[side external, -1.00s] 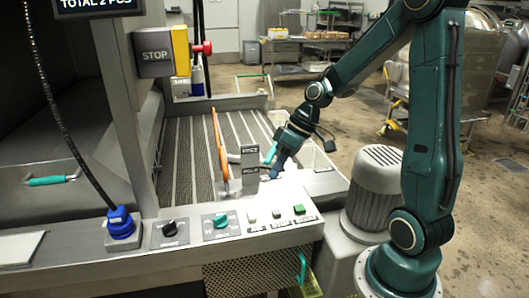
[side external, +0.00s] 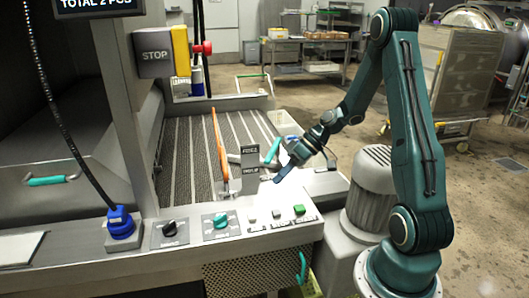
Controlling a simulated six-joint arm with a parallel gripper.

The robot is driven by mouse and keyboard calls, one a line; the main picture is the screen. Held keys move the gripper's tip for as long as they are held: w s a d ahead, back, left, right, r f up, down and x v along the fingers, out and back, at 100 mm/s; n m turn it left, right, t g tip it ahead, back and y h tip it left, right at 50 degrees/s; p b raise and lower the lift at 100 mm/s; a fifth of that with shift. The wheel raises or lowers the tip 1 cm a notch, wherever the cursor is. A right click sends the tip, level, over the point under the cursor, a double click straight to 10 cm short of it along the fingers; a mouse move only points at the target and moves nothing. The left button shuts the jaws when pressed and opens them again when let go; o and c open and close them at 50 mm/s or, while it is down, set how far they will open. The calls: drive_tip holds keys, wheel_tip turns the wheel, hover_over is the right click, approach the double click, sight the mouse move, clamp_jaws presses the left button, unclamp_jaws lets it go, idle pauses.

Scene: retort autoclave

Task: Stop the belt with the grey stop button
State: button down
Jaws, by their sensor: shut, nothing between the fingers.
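A control panel (side external: 190,252) runs along the front of the belt. On it are two small pale buttons, one on the left (side external: 252,214) and one on the right (side external: 276,213), beside a green button (side external: 299,209). Their labels are too small to read, so I cannot tell which pale one is the grey stop button. The ribbed belt (side external: 185,150) lies behind the panel. My gripper (side external: 279,179) is shut and empty, pointing down and left. In the picture it is above and behind the two pale buttons, apart from them.
A teal knob (side external: 221,220), a black knob (side external: 170,228) and a blue plug (side external: 120,222) sit left of the buttons.

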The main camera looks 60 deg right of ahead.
sight(280, 210)
drive_tip(key=shift+f, duration=0.2)
drive_tip(key=shift+f, duration=4.2)
drive_tip(key=shift+f, duration=0.15)
drive_tip(key=shift+f, duration=0.3)
drive_tip(key=shift+f, duration=0.5)
drive_tip(key=shift+r, duration=0.1)
idle(0.5)
drive_tip(key=shift+r, duration=0.85)
drive_tip(key=shift+r, duration=0.1)
drive_tip(key=shift+r, duration=2.4)
